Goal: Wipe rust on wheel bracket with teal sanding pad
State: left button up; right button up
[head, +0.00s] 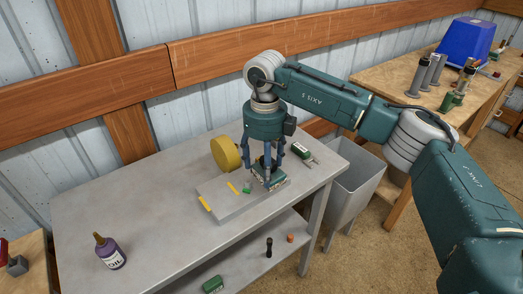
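My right arm comes in from the right, and its gripper (267,183) points down over the grey metal table. Its fingers stand around a small dark green and tan block (262,179), which may be the teal sanding pad. Whether they press on it is too small to tell. Below is a flat grey plate (222,208) with yellow strips. A yellow wheel (224,155) stands upright behind the plate; these look like parts of the wheel bracket. A small green piece (248,188) shows beside the fingers. No rust is clearly visible. My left gripper is out of view.
A purple bottle (110,252) stands at the table's front left. A green and white item (301,151) lies behind the gripper. A grey bin (352,188) stands right of the table. A wooden bench (400,77) holds a blue bin (466,42). The table's left half is mostly clear.

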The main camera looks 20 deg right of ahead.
notch_tip(320, 180, up, 2)
jog(key=shift+r+p, duration=0.1)
jog(key=shift+p, duration=0.3)
jog(key=shift+r+p, duration=0.6)
jog(key=shift+r, duration=0.55)
